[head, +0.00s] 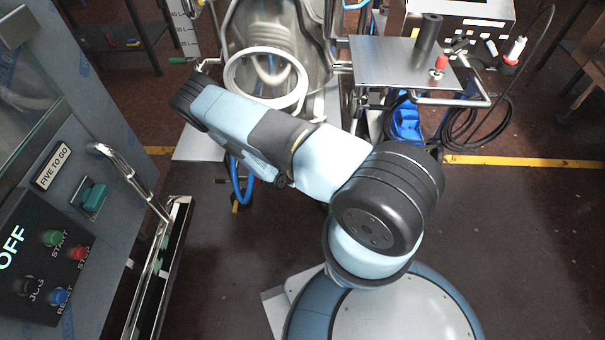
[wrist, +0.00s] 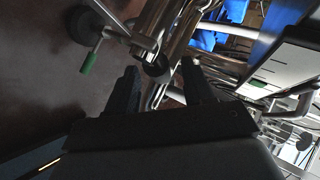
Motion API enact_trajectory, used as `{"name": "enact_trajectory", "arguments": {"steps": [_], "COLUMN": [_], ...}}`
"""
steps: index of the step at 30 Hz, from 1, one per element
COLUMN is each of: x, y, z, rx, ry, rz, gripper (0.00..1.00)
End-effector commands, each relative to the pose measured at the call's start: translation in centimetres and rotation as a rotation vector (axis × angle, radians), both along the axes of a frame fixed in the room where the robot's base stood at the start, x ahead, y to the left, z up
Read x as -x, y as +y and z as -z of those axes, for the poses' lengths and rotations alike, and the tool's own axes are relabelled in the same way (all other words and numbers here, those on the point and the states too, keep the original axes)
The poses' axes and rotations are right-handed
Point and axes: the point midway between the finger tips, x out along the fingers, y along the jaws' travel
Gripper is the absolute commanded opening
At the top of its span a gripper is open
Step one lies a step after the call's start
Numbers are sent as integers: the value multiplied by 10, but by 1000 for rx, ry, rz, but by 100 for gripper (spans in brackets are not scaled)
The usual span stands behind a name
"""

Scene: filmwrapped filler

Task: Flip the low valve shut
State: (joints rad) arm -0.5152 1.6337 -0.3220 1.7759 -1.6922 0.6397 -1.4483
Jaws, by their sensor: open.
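A lever with a green grip (wrist: 89,63) shows at the upper left of the wrist view, joined to metal pipework. It looks like a valve handle, but I cannot tell for sure that it is the low valve, nor its setting. My gripper (wrist: 161,85) is open, its two black fingers apart with nothing held between them. A metal pipe with a dark round end lies beyond the gap, and the green grip is left of the left finger, apart from it. In the head view my arm reaches to the upper left and its own links hide the fingertips.
A filler machine with a steel vessel (head: 275,35) stands at the back. A steel shelf (head: 385,62) with a red-topped knob (head: 441,62) is to its right. A control cabinet (head: 100,150) with a curved metal handle is at left. Dark floor (head: 530,220) is clear at right.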

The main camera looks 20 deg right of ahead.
Motion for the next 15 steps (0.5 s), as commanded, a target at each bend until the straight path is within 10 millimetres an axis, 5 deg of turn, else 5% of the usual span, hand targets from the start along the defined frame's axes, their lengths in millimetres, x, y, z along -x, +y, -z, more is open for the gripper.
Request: {"name": "enact_trajectory", "arguments": {"steps": [8, 15], "x": [5, 22], "y": [26, 71], "z": [-16, -15], "rx": [-3, -3], "ry": [-1, 0], "rz": [-3, -3], "gripper": [52, 52]}}
